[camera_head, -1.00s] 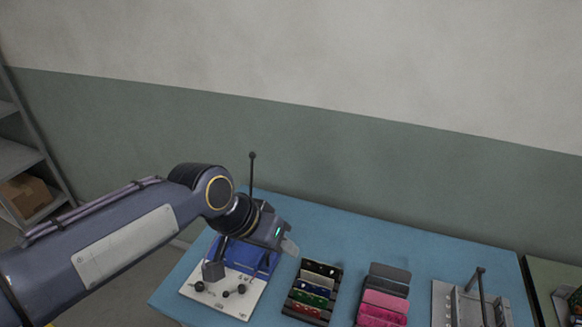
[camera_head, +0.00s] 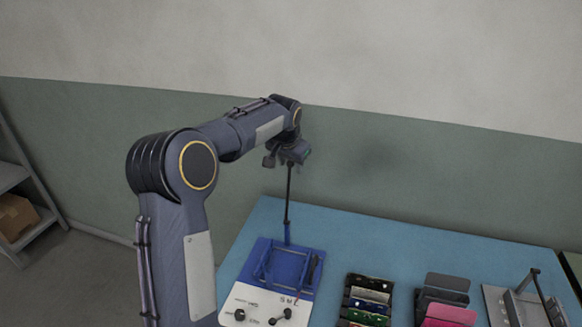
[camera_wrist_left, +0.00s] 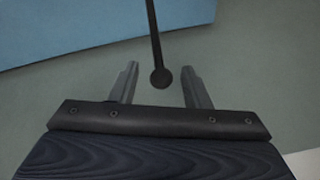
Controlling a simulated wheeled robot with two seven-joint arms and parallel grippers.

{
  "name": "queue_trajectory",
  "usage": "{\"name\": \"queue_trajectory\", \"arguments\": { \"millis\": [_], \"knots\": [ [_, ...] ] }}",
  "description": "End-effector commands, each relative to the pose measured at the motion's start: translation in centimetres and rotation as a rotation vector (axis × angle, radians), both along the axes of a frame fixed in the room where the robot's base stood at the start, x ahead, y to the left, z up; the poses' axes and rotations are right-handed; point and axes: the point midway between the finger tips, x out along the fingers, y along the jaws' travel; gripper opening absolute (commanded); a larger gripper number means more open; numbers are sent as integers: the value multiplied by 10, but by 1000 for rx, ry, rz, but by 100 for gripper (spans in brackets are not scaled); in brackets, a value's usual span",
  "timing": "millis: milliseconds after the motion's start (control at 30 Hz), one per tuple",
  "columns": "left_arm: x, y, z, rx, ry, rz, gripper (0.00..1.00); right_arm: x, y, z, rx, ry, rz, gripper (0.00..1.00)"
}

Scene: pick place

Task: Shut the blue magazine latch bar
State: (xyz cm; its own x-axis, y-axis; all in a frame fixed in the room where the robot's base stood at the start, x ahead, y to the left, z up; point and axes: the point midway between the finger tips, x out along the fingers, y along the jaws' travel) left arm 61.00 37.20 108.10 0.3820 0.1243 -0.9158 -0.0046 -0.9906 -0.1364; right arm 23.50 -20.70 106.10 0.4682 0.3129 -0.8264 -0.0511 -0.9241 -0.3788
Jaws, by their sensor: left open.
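The blue magazine (camera_head: 287,266) sits on the white base plate at the table's left end. Its latch bar (camera_head: 288,200) is a thin dark rod standing nearly upright from a blue foot at the magazine's far edge. In the left wrist view the bar (camera_wrist_left: 154,35) ends in a dark ball. My left gripper (camera_head: 291,158) is high above the table at the bar's top. Its fingers (camera_wrist_left: 160,72) are open, with the ball showing between them and a gap on both sides. I cannot tell the ball's depth relative to the fingertips. My right gripper is not in view.
The white plate (camera_head: 259,300) carries dark knobs in front of the magazine. To the right stand a rack of coloured cards (camera_head: 368,300), a holder with pink and grey plates (camera_head: 446,300), and a grey metal fixture (camera_head: 522,305). The blue table (camera_head: 400,245) is clear behind them.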

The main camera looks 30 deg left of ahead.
Motion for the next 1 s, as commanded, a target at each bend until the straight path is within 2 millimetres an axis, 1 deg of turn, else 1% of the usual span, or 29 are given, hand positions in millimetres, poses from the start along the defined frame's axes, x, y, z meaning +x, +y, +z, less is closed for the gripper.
{"name": "queue_trajectory", "arguments": {
  "millis": [100,200,300,500,533,833,867,1000],
  "knots": [
    [6,3,-15,0,3,1,43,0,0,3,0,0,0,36],
    [9,3,-21,0,1,1,43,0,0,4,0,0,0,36],
    [10,4,-24,0,-1,1,43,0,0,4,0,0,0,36],
    [10,4,-25,0,-1,1,43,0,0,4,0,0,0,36],
    [10,4,-25,0,-1,1,42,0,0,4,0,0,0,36],
    [10,4,-24,0,-1,1,2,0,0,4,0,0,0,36],
    [10,4,-24,0,-1,1,0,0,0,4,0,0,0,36],
    [10,4,-24,0,-1,1,0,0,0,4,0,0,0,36]
  ]
}}
